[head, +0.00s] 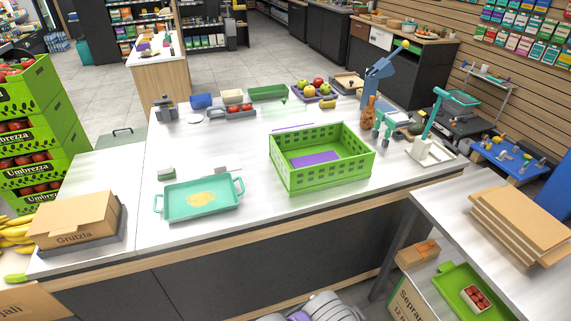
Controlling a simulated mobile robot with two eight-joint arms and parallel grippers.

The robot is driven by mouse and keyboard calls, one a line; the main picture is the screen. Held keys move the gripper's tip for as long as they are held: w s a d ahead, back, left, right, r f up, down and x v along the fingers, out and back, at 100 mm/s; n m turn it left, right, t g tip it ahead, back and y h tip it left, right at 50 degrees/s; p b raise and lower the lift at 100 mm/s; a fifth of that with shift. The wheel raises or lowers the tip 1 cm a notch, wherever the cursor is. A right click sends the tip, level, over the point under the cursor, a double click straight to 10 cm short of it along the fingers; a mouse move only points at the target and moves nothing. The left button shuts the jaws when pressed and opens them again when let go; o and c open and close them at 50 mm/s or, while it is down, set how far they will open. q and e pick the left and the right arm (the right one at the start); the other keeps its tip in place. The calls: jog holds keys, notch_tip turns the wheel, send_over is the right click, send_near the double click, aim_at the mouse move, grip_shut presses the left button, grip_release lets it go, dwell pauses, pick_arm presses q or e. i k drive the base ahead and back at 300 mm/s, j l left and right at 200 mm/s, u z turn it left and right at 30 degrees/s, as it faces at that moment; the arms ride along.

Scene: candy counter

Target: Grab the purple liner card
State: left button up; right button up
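A flat purple card (315,158) lies inside the green slatted crate (325,178), on its floor. The crate's front wall hides its near edge. A thin purple strip (292,127) shows on the white counter just behind the crate; I cannot tell whether it is a second card. Neither of my grippers is in view, and nothing is seen touching the card or the crate.
A teal tray (203,212) with a yellow patch is left of the crate. A cardboard box (77,220) sits at the left end. Teal stands (433,150) and a brown bottle (368,112) are right of the crate. Small trays line the back. The counter (265,210) between tray and crate is clear.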

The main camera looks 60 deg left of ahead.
aim_at(321, 158)
jog(key=u, duration=1.75)
jog(key=i+l, duration=0.1)
jog(key=i, duration=0.5)
jog(key=i+u, duration=0.1)
jog(key=i, duration=0.5)
